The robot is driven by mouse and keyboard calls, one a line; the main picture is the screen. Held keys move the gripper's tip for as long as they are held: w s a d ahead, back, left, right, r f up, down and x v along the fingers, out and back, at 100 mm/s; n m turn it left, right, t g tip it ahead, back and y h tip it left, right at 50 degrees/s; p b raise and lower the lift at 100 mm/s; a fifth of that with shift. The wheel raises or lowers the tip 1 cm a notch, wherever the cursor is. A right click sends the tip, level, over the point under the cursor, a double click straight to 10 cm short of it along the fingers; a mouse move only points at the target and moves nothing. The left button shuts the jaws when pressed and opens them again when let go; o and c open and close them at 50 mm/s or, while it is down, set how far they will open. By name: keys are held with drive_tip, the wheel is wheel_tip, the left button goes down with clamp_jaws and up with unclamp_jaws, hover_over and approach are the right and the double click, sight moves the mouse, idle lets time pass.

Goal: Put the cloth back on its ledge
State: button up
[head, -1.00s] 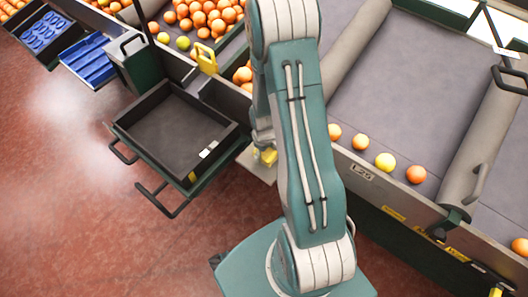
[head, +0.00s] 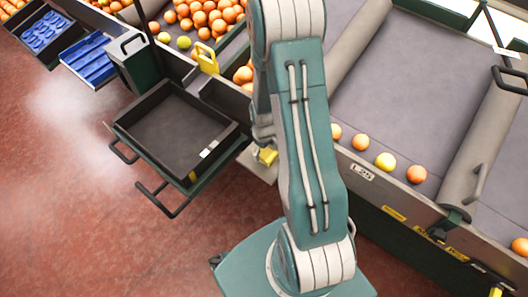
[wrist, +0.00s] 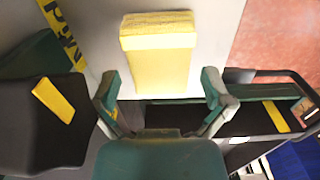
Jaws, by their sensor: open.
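The yellow cloth (wrist: 160,68), a folded block with a thicker band across its far end, lies on a pale grey ledge (wrist: 215,40) in the wrist view. In the head view the cloth (head: 267,156) shows as a small yellow patch on the pale ledge (head: 256,168), left of my arm and partly hidden by it. My gripper (wrist: 160,90) is open, with one finger on each side of the cloth's near end. No contact between the fingers and the cloth can be made out. In the head view my gripper is mostly hidden behind my arm.
A bin of oranges (head: 205,18) is at the back. The red floor is open at the left.

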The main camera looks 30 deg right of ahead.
wheel_tip(320, 180, up, 11)
wheel_tip(320, 180, up, 15)
drive_tip(key=m+t, duration=0.2)
drive_tip(key=t, duration=0.1)
hover_over(264, 152)
drive_tip(key=s+a, duration=0.2)
drive_tip(key=a, duration=0.4)
drive_tip(key=s+a+r+m+t, duration=0.2)
drive_tip(key=s+a+r, duration=0.4)
drive_tip(key=s+r, duration=0.4)
drive_tip(key=shift+s+a+r+t, duration=0.15)
drive_tip(key=shift+s+r+t, duration=0.15)
drive_tip(key=shift+s, duration=0.1)
